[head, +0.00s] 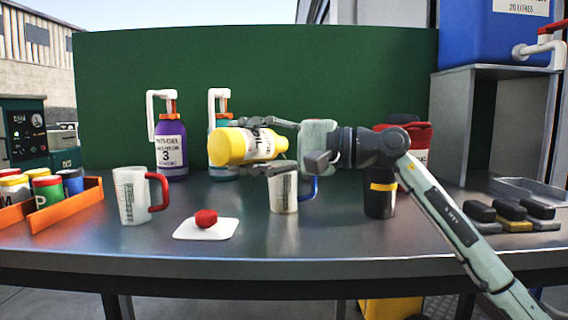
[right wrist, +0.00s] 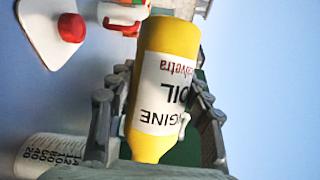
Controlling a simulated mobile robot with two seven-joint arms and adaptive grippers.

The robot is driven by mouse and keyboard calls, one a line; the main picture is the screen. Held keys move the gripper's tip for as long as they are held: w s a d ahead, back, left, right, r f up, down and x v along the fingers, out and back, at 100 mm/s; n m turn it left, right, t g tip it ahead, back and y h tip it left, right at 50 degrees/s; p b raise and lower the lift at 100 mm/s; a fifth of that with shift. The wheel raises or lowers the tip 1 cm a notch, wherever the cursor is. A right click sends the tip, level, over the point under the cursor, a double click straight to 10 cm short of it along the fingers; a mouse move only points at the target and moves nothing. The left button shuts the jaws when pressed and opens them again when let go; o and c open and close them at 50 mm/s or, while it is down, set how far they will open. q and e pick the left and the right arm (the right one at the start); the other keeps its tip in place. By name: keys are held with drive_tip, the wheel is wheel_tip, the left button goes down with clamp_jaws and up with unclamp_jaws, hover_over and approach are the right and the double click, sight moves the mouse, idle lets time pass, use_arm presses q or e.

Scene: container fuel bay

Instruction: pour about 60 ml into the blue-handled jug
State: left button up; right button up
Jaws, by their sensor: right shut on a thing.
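My right gripper (head: 268,147) is shut on a yellow engine oil bottle (head: 230,147), which also shows in the right wrist view (right wrist: 165,60). The bottle lies nearly level, its broad end to the left and its narrow end to the right, above the blue-handled jug (head: 283,194). The jug stands upright on the table, its blue handle on the right, partly behind the gripper. I see no stream of liquid, and the jug's contents are hidden. The right wrist view shows a white jug (right wrist: 45,155) with printed marks; its handle is hidden. My left gripper is not in view.
A red-handled jug (head: 131,195) and a white card (head: 190,230) with a red lump (head: 206,218) are at left. A purple bottle (head: 171,150) stands behind. A black cup (head: 380,195) stands right. An orange tray (head: 88,194) holds several cans. The front middle is clear.

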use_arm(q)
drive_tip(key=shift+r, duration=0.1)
use_arm(e)
drive_tip(key=shift+r+m, duration=0.3)
idle(0.8)
drive_tip(key=shift+f+n, duration=0.4)
drive_tip(key=shift+f, duration=0.05)
drive_tip(key=shift+s+a+f+n+h+p, duration=0.1)
drive_tip(key=shift+f+n+h+p, duration=0.15)
drive_tip(key=shift+n+h+p, duration=0.65)
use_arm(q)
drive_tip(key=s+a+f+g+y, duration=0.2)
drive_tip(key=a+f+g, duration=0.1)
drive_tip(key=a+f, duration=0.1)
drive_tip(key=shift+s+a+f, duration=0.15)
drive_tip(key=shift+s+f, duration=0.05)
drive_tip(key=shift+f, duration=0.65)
use_arm(e)
drive_tip(key=shift+f+y, duration=0.1)
drive_tip(key=shift+y, duration=0.2)
